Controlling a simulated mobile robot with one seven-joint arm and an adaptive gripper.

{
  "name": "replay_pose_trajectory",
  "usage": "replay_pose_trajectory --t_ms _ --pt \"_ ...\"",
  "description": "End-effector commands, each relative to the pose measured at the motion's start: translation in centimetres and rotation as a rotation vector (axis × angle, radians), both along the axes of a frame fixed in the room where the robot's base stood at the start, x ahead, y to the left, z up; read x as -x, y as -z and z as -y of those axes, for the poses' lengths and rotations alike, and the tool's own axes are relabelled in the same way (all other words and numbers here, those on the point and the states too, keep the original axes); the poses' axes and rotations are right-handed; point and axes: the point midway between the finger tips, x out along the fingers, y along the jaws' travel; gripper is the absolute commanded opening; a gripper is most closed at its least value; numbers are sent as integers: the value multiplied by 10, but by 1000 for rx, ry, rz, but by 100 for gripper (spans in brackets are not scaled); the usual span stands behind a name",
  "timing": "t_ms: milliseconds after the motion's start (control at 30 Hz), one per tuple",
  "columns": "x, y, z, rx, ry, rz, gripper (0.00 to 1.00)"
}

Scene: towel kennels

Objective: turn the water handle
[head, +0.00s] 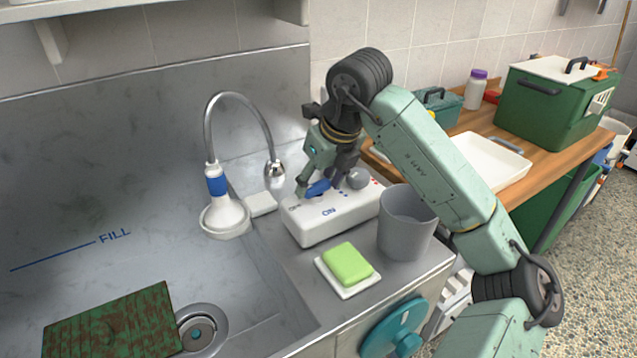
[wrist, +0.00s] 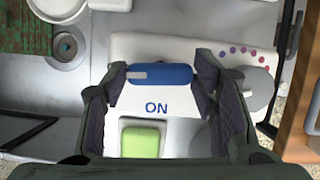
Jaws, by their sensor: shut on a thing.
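The water handle is a blue bar (head: 319,188) on a white control box (head: 310,229). In the wrist view the blue handle (wrist: 165,75) lies crosswise above the printed word ON, with a pale mark toward its left end. My gripper (head: 317,184) reaches down from above and is shut on the handle. In the wrist view its two dark fingers (wrist: 160,83) stand at the two ends of the bar. In the head view OFF is printed left of ON; my fingers partly cover the handle there.
A grey round knob (head: 357,179) with coloured dots sits right of the handle. A grey cup (head: 406,222) and a green sponge (head: 347,264) on a white dish stand in front. The faucet (head: 227,215) and steel sink (head: 150,230) are left. A green box (head: 545,105) stands on the wooden table.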

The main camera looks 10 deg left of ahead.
Motion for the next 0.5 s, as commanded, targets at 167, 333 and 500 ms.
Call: replay_pose_trajectory --t_ms 167,333,500 --pt "-2 3 1 1 -126 2 25" --pt "-3 2 2 -1 -284 2 25" --pt "-3 0 2 -2 -446 1 25"
